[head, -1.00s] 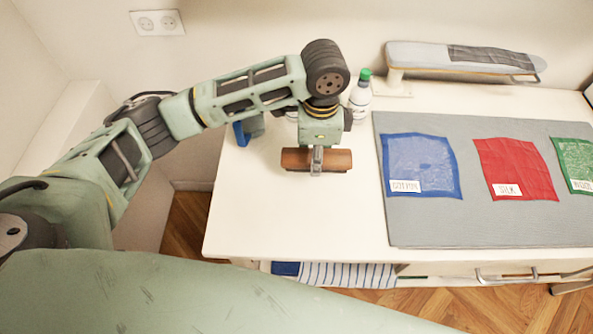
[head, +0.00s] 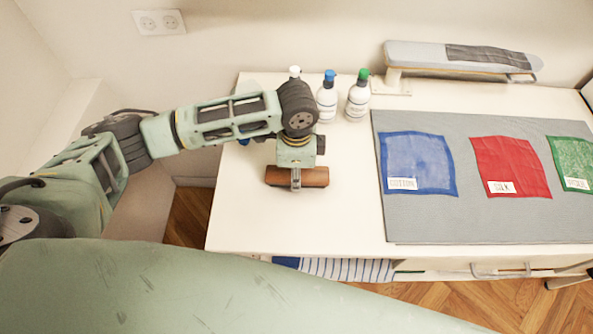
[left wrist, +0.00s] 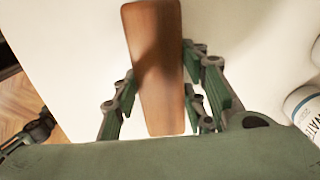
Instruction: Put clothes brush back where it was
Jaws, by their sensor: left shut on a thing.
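The clothes brush (head: 316,177) is a brown wooden block near the left end of the white table. My left gripper (head: 296,180) points down over its middle and is shut on it. In the left wrist view the brush (left wrist: 155,60) runs lengthwise between the two green fingers (left wrist: 155,105). Whether the brush touches the tabletop or hangs just above it, I cannot tell. Its bristles are hidden. My right gripper is in neither view.
Bottles with white, blue (head: 327,98) and green (head: 358,98) caps stand behind my gripper. A grey mat (head: 470,215) with blue, red and green cloths covers the table's right. A small ironing board (head: 420,55) stands at the back. The table's front left is clear.

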